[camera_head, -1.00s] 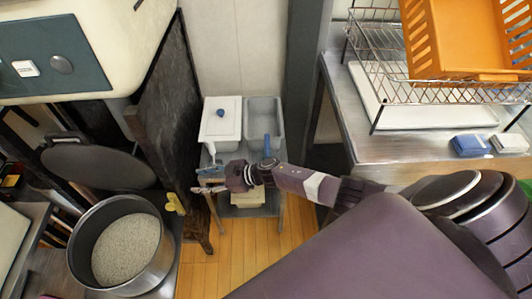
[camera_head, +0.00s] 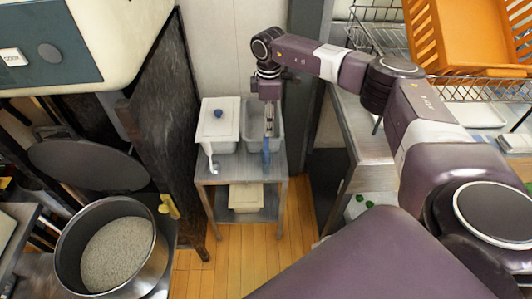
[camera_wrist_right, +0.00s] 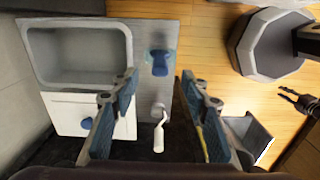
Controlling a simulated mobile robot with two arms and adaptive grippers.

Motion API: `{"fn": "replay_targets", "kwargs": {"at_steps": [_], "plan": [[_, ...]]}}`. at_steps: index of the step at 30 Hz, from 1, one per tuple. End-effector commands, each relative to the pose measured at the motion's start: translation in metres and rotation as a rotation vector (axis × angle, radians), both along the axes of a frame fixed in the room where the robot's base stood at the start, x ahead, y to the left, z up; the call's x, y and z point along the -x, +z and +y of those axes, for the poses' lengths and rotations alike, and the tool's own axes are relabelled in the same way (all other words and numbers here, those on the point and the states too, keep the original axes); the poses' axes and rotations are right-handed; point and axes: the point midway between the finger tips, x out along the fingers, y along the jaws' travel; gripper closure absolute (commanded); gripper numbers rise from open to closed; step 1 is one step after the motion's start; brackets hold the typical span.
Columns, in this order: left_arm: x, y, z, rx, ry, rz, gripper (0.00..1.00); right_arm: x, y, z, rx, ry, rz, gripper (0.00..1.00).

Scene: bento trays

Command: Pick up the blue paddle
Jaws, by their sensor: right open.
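The blue paddle (camera_head: 266,157) stands at the front edge of a small grey side table, in front of a grey bin. It also shows in the right wrist view (camera_wrist_right: 158,62), above the middle of the picture. My right gripper (camera_head: 269,130) points down over the table, just above and behind the paddle in the head view. In the right wrist view its two fingers (camera_wrist_right: 158,88) are spread wide and empty, with the paddle beyond the gap between them. Whether the fingers reach the paddle's height cannot be told. My left gripper is not in view.
On the side table (camera_head: 240,173) stand a white lidded container (camera_head: 220,137) with a blue knob and the grey bin (camera_head: 229,148). A dark panel (camera_head: 170,120) stands left; a counter with a dish rack is right.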

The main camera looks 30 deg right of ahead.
Motion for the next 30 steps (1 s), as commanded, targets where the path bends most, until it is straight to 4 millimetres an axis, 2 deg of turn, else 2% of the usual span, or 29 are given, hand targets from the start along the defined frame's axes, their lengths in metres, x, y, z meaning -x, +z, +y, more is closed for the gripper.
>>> {"fn": "replay_targets", "kwargs": {"at_steps": [15,23,30], "plan": [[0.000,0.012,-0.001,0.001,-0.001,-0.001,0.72,-0.003,-0.066,0.008,-0.004,0.002,0.002,0.58],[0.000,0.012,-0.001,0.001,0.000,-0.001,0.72,-0.004,-0.070,0.008,-0.004,0.003,0.000,0.58],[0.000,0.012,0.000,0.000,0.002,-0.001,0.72,-0.004,-0.069,0.008,-0.005,0.004,0.000,0.82]]}}
